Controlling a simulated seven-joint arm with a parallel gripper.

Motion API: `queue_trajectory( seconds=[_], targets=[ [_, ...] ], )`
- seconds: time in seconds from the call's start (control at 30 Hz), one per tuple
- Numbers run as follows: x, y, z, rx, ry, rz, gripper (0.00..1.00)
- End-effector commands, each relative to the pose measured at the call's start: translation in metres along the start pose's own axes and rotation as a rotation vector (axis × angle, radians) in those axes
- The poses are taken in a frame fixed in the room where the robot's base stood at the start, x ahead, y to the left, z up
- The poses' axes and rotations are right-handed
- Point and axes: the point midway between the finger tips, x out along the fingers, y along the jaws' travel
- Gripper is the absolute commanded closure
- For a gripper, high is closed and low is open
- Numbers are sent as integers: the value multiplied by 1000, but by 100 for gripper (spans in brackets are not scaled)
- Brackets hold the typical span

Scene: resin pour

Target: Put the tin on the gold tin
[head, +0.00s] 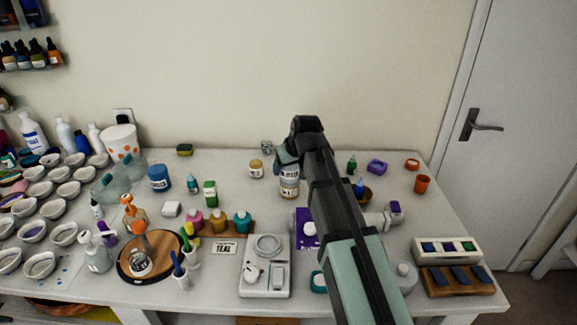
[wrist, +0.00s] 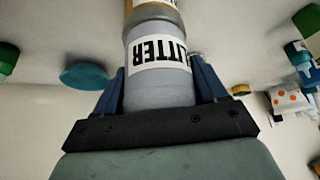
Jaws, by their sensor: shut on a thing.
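The tin (wrist: 158,90) is silver-grey with a white label reading "LITTER", upside down in the wrist view. My gripper (wrist: 160,88) is shut on it, with one blue finger on each side. The gold tin (wrist: 150,14), with a white label, is right at the held tin's far end, in line with it; I see no clear gap. In the head view the held tin (head: 289,171) appears upright above the gold tin (head: 288,193), partly hidden by my arm. Whether the held tin's weight rests there, I cannot tell.
A small gold-and-white jar (head: 256,169) stands just left of the stack. A green bottle (head: 210,193) and blue tub (head: 159,178) are further left. The table behind is mostly clear.

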Motion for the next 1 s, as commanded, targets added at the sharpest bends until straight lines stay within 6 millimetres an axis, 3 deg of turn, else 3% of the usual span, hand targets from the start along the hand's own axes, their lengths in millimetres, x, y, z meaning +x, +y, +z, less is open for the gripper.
queue_trajectory(
  seconds=[0.1,0.13,0.37,0.73,1.0],
  targets=[
    [2,0,2,0,0,0,64],
    [2,0,1,0,0,0,26],
    [2,0,1,0,0,0,4],
    [-3,0,0,0,0,0,3],
    [-38,0,0,0,3,1,3]
  ],
)
